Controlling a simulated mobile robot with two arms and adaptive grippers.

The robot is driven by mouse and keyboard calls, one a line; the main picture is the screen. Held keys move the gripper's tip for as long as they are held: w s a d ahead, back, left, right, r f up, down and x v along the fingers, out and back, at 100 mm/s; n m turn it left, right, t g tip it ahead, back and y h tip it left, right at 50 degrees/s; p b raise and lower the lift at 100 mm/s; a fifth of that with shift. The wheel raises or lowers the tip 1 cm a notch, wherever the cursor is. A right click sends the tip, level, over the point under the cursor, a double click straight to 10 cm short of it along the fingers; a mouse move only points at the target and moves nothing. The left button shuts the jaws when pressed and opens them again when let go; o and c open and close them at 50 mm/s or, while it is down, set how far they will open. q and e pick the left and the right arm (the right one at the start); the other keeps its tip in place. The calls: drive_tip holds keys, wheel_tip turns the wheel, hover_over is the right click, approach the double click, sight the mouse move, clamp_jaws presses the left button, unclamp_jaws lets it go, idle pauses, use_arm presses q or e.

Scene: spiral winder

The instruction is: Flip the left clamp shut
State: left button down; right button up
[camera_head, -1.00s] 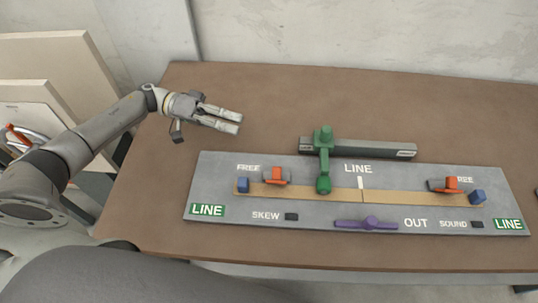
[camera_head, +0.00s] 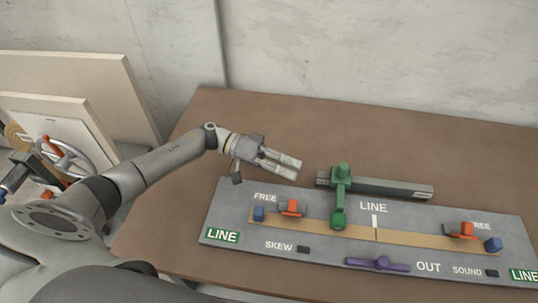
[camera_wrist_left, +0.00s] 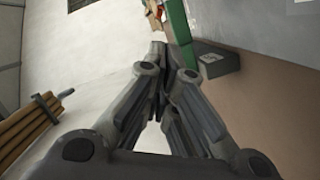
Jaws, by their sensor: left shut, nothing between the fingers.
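The left clamp (camera_head: 291,208) is a small orange lever on a grey block, at the left end of the tan strip on the grey board (camera_head: 225,212), just under a FREE label. A blue block (camera_head: 258,213) sits beside it. My left gripper (camera_head: 297,168) is shut and empty, above and behind the board's left part, apart from the clamp. Its fingers also show in the wrist view (camera_wrist_left: 165,65), with a green bar (camera_wrist_left: 181,35) beyond them. My right gripper is not in view.
A green arm (camera_head: 340,195) crosses the strip to the right of the left clamp, from a dark grey bar (camera_head: 395,188). The brown table (camera_head: 240,120) is clear behind.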

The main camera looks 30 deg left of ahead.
sight(292, 207)
use_arm(q)
drive_tip(key=s, duration=0.1)
drive_tip(key=s+f, duration=0.1)
drive_tip(key=s+p, duration=0.1)
drive_tip(key=shift+s+d+f, duration=0.15)
drive_tip(key=shift+d+f, duration=0.2)
drive_tip(key=shift+f, duration=0.15)
drive_tip(key=shift+d, duration=0.1)
drive_tip(key=shift+s+r+m+p, duration=0.2)
drive_tip(key=shift+s+m+p, duration=0.1)
drive_tip(key=shift+p, duration=0.2)
drive_tip(key=shift+s+p, duration=0.1)
drive_tip(key=shift+p, duration=0.2)
